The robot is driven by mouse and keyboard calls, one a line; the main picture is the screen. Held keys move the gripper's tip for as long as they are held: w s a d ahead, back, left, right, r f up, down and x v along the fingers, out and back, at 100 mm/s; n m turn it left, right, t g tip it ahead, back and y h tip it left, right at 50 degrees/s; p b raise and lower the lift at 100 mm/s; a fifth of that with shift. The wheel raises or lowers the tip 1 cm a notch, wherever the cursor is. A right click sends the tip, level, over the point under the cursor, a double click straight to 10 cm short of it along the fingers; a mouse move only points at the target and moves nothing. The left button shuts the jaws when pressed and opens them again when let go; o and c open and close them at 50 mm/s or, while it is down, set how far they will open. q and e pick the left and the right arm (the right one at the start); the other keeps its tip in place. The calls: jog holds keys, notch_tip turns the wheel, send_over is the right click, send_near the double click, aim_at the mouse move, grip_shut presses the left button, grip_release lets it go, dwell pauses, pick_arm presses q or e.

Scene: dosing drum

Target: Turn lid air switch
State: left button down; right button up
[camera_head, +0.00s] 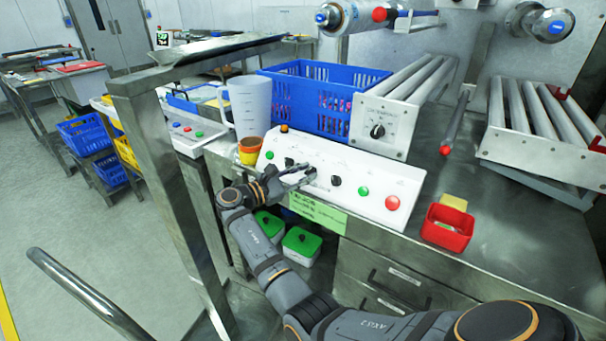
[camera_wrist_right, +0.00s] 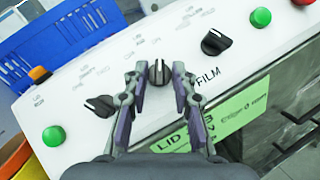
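The white control panel (camera_head: 330,182) stands on the steel counter with several black rotary switches. In the right wrist view, the middle black switch (camera_wrist_right: 158,73) stands between the fingertips of my right gripper (camera_wrist_right: 159,76). The fingers are open on either side of it, with small gaps visible; contact cannot be told. Another black switch (camera_wrist_right: 100,106) is to the left, and one beside the word FILM (camera_wrist_right: 216,42) is to the right. The small labels above the switches are hard to read. In the head view my right gripper (camera_head: 306,172) reaches the panel. My left gripper is not in view.
A blue crate (camera_head: 322,72) stands behind, a yellow-orange cup (camera_head: 250,152) at left. A red bin (camera_head: 447,228) is right.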

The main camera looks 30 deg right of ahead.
jog(key=shift+r, duration=0.2)
notch_tip(320, 180, up, 10)
jog(key=shift+f, duration=0.15)
dwell(0.7)
